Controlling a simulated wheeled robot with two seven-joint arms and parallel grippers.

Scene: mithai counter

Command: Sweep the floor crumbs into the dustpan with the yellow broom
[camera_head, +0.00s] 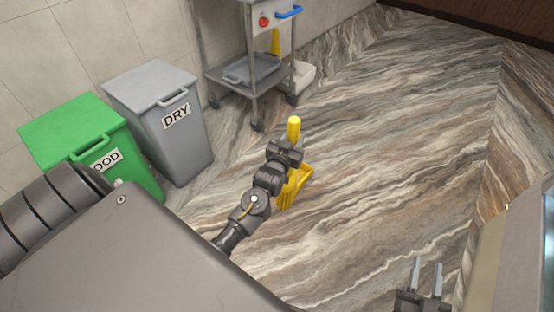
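The yellow broom (294,129) stands roughly upright, its wide yellow head low near the marbled floor. My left gripper (287,150) is around its handle and appears shut on it, though the fingers are partly hidden. Whether the broom head touches the floor is hard to tell. My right gripper (426,275) is at the bottom right, its two grey fingers apart with nothing between them. A grey tray-like piece (250,69) lies on the cart's lower shelf; I cannot tell if it is the dustpan. I cannot make out any crumbs against the streaked floor.
A green bin (72,126) and a grey bin (150,83) marked DRY stand along the left wall. A metal wheeled cart (251,40) stands behind, beside a white container (304,77). A counter edge (490,262) borders the right. The middle and right floor looks open.

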